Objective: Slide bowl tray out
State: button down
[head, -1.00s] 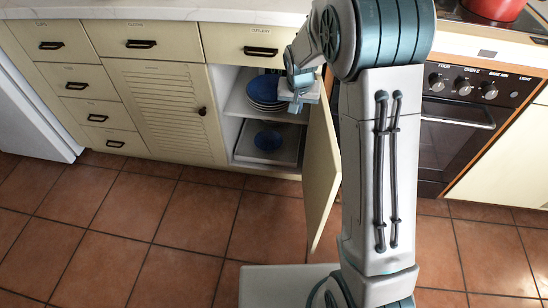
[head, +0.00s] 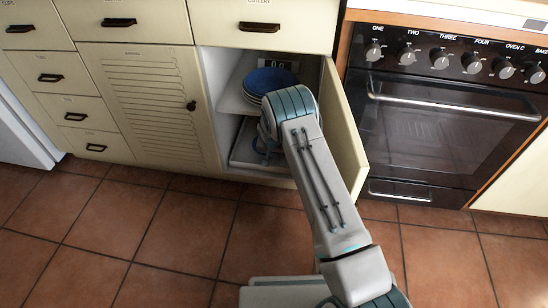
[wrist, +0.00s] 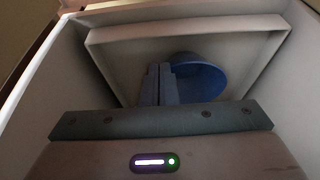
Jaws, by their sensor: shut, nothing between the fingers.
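The bowl tray (wrist: 262,62) is a pale, shallow, rimmed tray in the lower part of the open cupboard. In the head view its left part (head: 240,156) shows beside my arm. A blue bowl (wrist: 207,76) sits in the tray. My gripper (wrist: 158,72) is shut and empty. In the wrist view its fingers overlap the tray and the left side of the bowl; I cannot tell whether they touch either. In the head view my forearm hides the gripper and most of the bowl.
A stack of blue plates (head: 264,80) stands on the shelf above. The cupboard door (head: 345,130) is open on the right, close beside my arm. An oven (head: 425,120) is further right. The tiled floor (head: 150,220) in front is clear.

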jog(key=b, duration=0.3)
send_near(275, 161)
jog(key=f, duration=0.2)
jog(key=s+f, duration=0.1)
jog(key=f, duration=0.1)
jog(key=shift+s+d, duration=0.2)
jog(key=shift+r, duration=0.1)
